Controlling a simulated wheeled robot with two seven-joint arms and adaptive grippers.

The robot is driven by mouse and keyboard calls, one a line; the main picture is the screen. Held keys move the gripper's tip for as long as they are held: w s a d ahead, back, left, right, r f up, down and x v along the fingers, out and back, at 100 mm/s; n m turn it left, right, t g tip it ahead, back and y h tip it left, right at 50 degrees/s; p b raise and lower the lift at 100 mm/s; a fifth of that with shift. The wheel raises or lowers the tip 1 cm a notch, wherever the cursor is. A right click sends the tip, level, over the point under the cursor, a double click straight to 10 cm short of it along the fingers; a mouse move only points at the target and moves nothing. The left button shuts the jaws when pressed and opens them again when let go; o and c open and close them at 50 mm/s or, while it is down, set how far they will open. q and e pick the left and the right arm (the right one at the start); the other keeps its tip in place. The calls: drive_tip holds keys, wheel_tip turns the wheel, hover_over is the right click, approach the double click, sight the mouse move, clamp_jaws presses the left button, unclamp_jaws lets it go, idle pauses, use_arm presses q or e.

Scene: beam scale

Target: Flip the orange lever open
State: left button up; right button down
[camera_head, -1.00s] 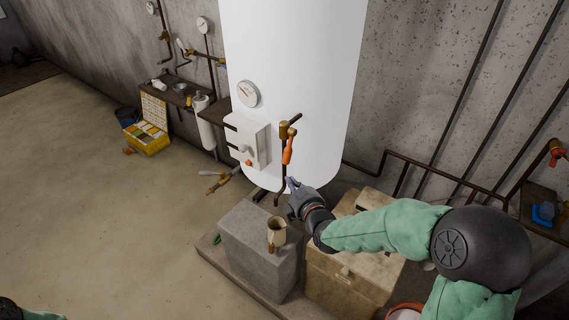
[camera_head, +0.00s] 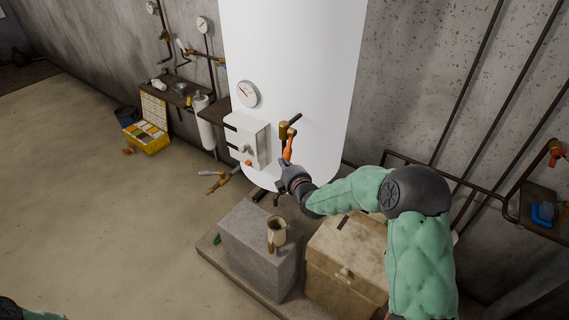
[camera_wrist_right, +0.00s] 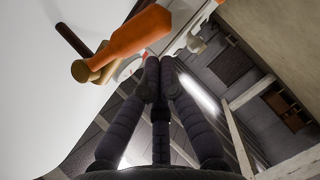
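The orange lever (camera_head: 288,149) hangs down from a brass valve (camera_head: 287,131) at the lower front of the white tank (camera_head: 290,60). My right gripper (camera_head: 283,165) is just below the lever and in front of its lower end, which it partly hides. In the right wrist view the lever (camera_wrist_right: 128,34) runs slantwise from the brass fitting, above the fingertips. The fingers of my right gripper (camera_wrist_right: 159,62) come together at their tips with nothing visible between them. Whether they touch the lever is unclear. My left gripper is out of view; only part of that arm shows at the lower left.
A white box (camera_head: 249,142) and a round gauge (camera_head: 247,94) are on the tank, left of the lever. A grey block (camera_head: 248,243) with a jug (camera_head: 276,232) and a beige chest (camera_head: 345,262) stand below. Pipes run along the right wall. The floor at left is mostly clear.

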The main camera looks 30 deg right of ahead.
drive_tip(key=shift+w+d+f, duration=0.15)
drive_tip(key=shift+w+d, duration=0.05)
drive_tip(key=shift+d, duration=0.05)
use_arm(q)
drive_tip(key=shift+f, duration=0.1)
